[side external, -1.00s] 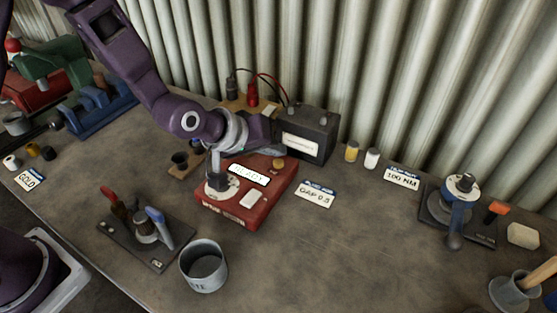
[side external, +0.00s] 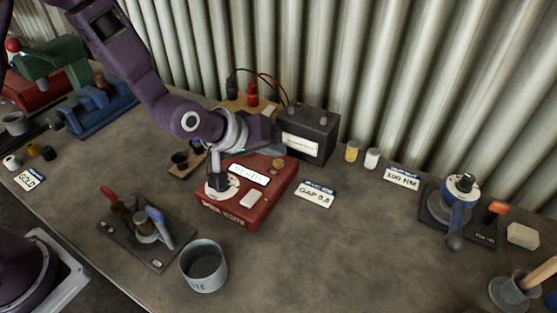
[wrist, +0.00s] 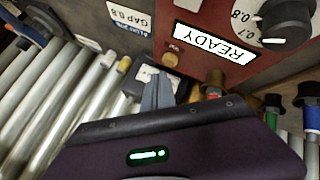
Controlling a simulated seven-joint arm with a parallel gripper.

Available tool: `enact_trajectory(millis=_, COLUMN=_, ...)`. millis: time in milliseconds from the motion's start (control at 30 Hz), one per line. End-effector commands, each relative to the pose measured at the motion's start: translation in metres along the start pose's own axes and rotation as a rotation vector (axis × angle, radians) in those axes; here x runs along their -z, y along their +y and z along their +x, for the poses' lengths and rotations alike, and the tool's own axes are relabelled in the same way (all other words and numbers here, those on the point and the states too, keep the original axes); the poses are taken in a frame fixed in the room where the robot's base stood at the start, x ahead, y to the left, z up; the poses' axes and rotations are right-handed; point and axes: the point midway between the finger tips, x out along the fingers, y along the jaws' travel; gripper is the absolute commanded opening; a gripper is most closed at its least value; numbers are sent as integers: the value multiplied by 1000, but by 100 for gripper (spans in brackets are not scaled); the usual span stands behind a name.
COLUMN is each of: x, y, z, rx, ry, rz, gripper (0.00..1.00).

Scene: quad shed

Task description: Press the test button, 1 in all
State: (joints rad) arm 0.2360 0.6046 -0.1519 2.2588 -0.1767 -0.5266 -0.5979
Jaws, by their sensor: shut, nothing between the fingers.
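The red tester box (side external: 240,217) sits mid-bench in the side view. A round brass-coloured button (side external: 278,163) is on its top at the far right corner; it also shows in the wrist view (wrist: 170,60), with a small label beside it too small to read. The box's white display (wrist: 215,43) reads READY, and a dial with a black knob (wrist: 286,22) is beside it. My gripper (wrist: 158,76) is shut and empty, its fingertips near the brass button in the wrist view. In the side view, my gripper (side external: 277,141) is above the button; I cannot tell whether they touch.
A dark battery box (side external: 318,140) with red and black leads stands just behind the tester. A GAP 0.8 card (side external: 315,195) lies to its right. A grey cup (side external: 203,267) and a plier stand (side external: 147,234) are in front. The bench at centre right is clear.

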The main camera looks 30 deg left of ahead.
Motion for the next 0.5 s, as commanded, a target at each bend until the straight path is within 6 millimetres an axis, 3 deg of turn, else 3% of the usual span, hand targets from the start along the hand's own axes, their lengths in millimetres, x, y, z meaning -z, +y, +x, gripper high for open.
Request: enact_trajectory(millis=500, x=-4, y=-4, z=6, rx=0, ry=0, rz=0, gripper=0)
